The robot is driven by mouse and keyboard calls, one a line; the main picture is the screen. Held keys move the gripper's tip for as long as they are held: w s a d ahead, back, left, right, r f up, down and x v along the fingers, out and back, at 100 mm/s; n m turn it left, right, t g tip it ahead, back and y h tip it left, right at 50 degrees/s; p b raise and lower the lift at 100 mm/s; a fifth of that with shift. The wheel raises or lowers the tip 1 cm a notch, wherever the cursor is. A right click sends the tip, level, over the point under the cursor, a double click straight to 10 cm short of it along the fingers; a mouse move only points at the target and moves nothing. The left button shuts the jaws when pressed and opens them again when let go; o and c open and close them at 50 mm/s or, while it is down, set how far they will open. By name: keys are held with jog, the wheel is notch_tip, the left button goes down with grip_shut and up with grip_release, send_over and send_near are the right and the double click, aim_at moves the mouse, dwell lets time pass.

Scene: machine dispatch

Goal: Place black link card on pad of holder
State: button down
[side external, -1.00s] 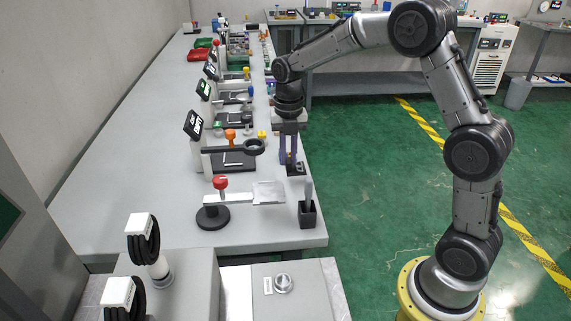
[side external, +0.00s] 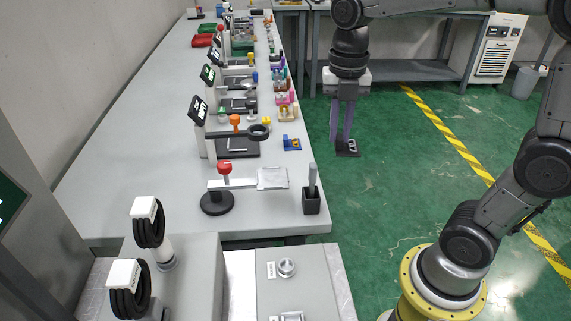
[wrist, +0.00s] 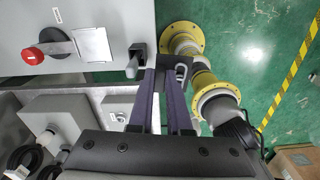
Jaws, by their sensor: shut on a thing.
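My gripper (side external: 345,138) hangs to the right of the bench, over the green floor, with its purple fingers pointing down. It is shut on a small black card (side external: 347,149) with a light patch on it. In the wrist view the black card (wrist: 183,62) is between the fingertips of my gripper (wrist: 175,72). A stand with a round black base (side external: 217,203), a red knob (side external: 224,168) and a flat silver plate (side external: 272,178) is near the bench's front edge. I cannot tell for sure whether this plate is the holder's pad. The card is clear of it.
A black cup (side external: 311,202) with a grey handle stands right of the plate. A blue piece (side external: 291,143) lies at the bench's right edge, near a black magnifier ring (side external: 258,132). Several small stations line the bench behind. Left of the stand, the bench (side external: 130,180) is bare.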

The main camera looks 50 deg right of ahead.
jog(key=s+a+r+n, duration=0.1)
jog(key=a+r, duration=0.3)
jog(key=a, duration=0.2)
send_over(264, 177)
jog(key=shift+n, duration=0.3)
jog(key=f, duration=0.5)
jog(key=s+f, duration=0.1)
jog(key=f, duration=0.2)
jog(key=shift+d+f, duration=0.1)
jog(key=shift+f, duration=0.15)
jog(key=shift+w+f, duration=0.4)
jog(key=shift+f, duration=0.75)
jog(key=shift+w+f, duration=0.1)
jog(key=shift+f, duration=0.75)
jog(key=shift+f, duration=0.1)
jog(key=c, duration=0.9)
grip_release()
jog(key=shift+o, duration=0.2)
